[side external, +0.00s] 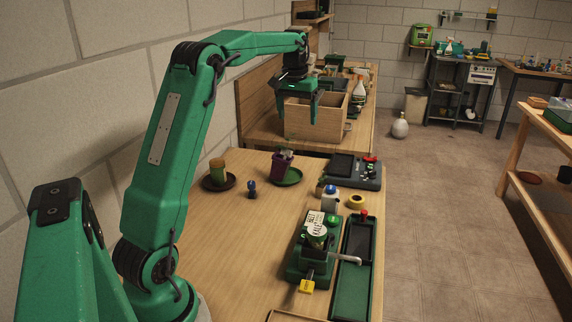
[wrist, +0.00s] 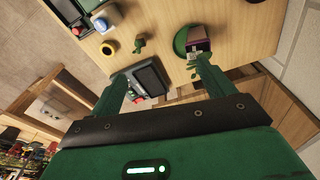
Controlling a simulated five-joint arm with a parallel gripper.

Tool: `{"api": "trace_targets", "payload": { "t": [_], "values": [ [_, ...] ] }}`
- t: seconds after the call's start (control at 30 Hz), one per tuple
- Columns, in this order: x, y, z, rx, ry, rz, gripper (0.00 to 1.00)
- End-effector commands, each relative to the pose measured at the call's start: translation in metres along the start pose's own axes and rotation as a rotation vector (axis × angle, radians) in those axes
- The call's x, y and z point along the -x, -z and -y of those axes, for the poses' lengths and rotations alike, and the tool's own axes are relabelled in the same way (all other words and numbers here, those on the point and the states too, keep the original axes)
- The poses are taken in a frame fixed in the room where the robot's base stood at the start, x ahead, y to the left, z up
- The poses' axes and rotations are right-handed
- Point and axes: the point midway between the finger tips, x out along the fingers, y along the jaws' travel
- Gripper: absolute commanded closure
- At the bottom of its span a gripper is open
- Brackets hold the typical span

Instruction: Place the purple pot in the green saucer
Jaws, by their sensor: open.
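The purple pot (side external: 281,165) stands at the green saucer (side external: 293,179) near the far edge of the wooden table. It has a pale top and looks upright. In the wrist view the pot (wrist: 199,42) overlaps one side of the saucer (wrist: 180,41); it seems to stand in it, but its base is hidden. My gripper (side external: 298,107) is open and empty, fingers pointing down, above and beyond the pot, in front of a wooden crate. In the wrist view one fingertip of my gripper (wrist: 162,70) lies close to the pot in the picture, without visible contact.
A small blue-topped piece (side external: 252,189) is nearby. A dark console (side external: 353,170), a yellow ring (side external: 355,201) and a green machine (side external: 306,258) occupy the right side. The table's left middle is clear.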

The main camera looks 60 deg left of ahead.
Motion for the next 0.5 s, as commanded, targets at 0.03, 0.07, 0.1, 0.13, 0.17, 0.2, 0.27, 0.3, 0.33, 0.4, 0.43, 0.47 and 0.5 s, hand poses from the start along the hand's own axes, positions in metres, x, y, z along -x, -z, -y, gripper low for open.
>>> {"api": "trace_targets", "payload": {
  "t": [0.03,0.07,0.1,0.13,0.17,0.2,0.27,0.3,0.33,0.4,0.43,0.47,0.5],
  "values": [
    [0.011,-0.011,-0.011,-0.023,-0.004,-0.016,0.18],
    [0.015,-0.017,-0.017,-0.035,-0.005,-0.023,0.18],
    [0.021,-0.025,-0.024,-0.051,-0.008,-0.032,0.18],
    [0.025,-0.031,-0.029,-0.063,-0.010,-0.040,0.18],
    [0.029,-0.038,-0.034,-0.074,-0.012,-0.047,0.18],
    [0.034,-0.046,-0.041,-0.090,-0.015,-0.057,0.18],
    [0.041,-0.060,-0.049,-0.113,-0.020,-0.072,0.18],
    [0.045,-0.070,-0.055,-0.130,-0.023,-0.081,0.18],
    [0.048,-0.077,-0.059,-0.141,-0.025,-0.089,0.18],
    [0.055,-0.094,-0.068,-0.169,-0.032,-0.105,0.18],
    [0.057,-0.102,-0.071,-0.180,-0.034,-0.114,0.18],
    [0.060,-0.109,-0.075,-0.192,-0.037,-0.121,0.18],
    [0.062,-0.120,-0.079,-0.207,-0.041,-0.130,0.18]
  ]
}}
